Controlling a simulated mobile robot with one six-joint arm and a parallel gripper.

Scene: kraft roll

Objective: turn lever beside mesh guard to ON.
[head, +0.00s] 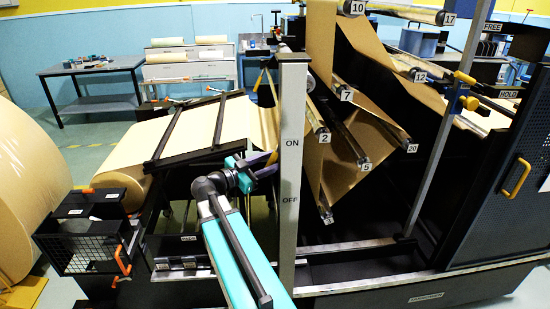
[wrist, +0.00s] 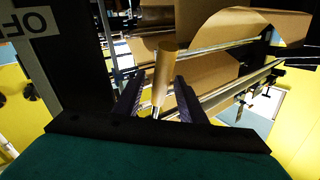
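A pale upright post (head: 289,225) stands mid-view with ON marked above OFF. Part of the OFF marking also shows on the post in the wrist view (wrist: 38,60). My gripper (head: 268,172) is just left of the post, between the heights of the two words. In the wrist view my gripper (wrist: 156,98) is open, with a tan lever grip (wrist: 166,70) on a metal rod between or just beyond its fingers. Gaps show beside the rod, and I cannot tell whether a finger touches. In the head view my gripper and the post mostly hide this lever.
A black mesh box (head: 90,247) with orange handles is at lower left. A dark mesh door (head: 508,180) with a yellow handle stands at right. Brown paper (head: 340,150) runs over numbered rollers behind the post. A large paper roll (head: 25,190) is at far left.

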